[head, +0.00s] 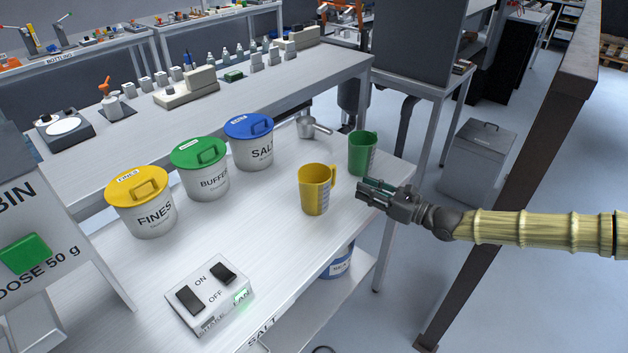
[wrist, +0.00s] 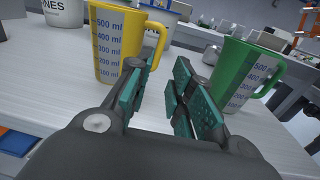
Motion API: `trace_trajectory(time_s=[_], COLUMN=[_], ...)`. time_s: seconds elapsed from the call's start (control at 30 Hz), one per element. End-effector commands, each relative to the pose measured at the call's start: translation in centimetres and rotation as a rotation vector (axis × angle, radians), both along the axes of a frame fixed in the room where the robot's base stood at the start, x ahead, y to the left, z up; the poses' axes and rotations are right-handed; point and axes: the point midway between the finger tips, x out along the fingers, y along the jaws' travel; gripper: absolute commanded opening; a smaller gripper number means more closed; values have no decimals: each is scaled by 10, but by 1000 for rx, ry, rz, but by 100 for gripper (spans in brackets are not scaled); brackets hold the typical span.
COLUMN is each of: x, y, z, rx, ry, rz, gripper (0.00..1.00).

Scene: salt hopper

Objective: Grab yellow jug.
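The yellow jug (head: 315,189) stands upright on the white table, its handle on the right side. My gripper (head: 362,190) is to the right of it, just in front of the green jug (head: 363,153), at the table's right side. In the wrist view the yellow jug (wrist: 114,45) with its blue millilitre scale is left of the fingers, and the green jug (wrist: 243,75) is right of them. The gripper (wrist: 168,82) is open, with a gap between its teal finger pads and nothing in it. It appears apart from the yellow jug.
Lidded buckets, FINES (head: 145,208), BUFFER (head: 203,175) and SALT (head: 252,148), stand left of the yellow jug. A metal scoop (head: 312,127) lies behind it. A switch box (head: 210,294) sits at the front. The table between the box and the jug is clear.

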Motion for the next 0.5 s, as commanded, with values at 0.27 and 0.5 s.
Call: trace_trajectory(time_s=[0.27, 0.5], x=[18, 28], y=[42, 59], z=[0, 0], rx=[-1, -1], ry=[1, 0], rz=[18, 18], gripper=[22, 22])
